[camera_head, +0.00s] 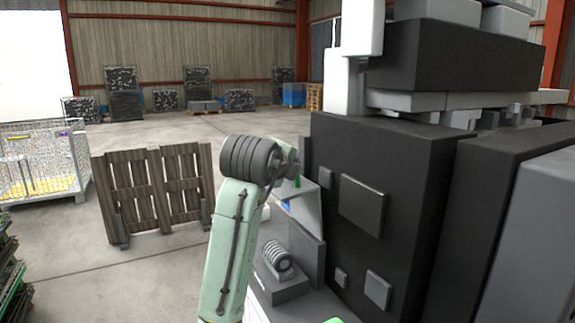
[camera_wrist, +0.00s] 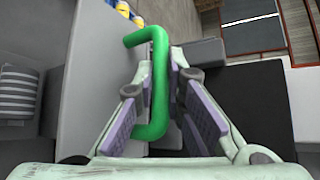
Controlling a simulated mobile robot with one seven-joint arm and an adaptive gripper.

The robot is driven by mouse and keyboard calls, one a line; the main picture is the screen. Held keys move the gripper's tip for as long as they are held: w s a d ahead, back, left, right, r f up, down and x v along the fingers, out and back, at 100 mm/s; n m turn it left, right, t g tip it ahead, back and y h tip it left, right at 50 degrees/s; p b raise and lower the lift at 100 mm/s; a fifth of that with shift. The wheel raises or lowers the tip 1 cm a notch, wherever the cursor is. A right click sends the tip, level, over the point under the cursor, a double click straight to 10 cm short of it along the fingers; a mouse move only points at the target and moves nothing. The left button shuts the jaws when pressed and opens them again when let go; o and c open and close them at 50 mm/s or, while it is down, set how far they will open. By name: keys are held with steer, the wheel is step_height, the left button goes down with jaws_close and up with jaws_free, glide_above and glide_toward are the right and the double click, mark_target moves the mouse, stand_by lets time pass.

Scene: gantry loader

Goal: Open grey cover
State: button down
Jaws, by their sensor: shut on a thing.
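The green handle (camera_wrist: 158,90) is a bent bar that stands on a light grey panel, which I take as the grey cover (camera_wrist: 95,75), in the wrist view. My gripper (camera_wrist: 172,78) is shut on the handle, with a finger on each side of it. In the head view a light grey panel (camera_head: 306,208) shows below my wrist, beside the dark machine. A small bit of green (camera_head: 298,181) shows there too. My fingers are mostly hidden behind my wrist in that view. I cannot tell how far the cover is open.
The dark machine body (camera_head: 375,180) stands close on the right, with raised plates on its face. A grey block with a ribbed coil (camera_head: 277,258) sits below my wrist. A wooden pallet (camera_head: 155,190) stands on the left; beyond it, a wire crate (camera_head: 40,162). The floor behind is open.

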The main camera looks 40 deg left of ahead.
steer(key=c, duration=1.7)
jaws_free()
steer(key=shift+o, duration=0.2)
steer(key=v, duration=1.2)
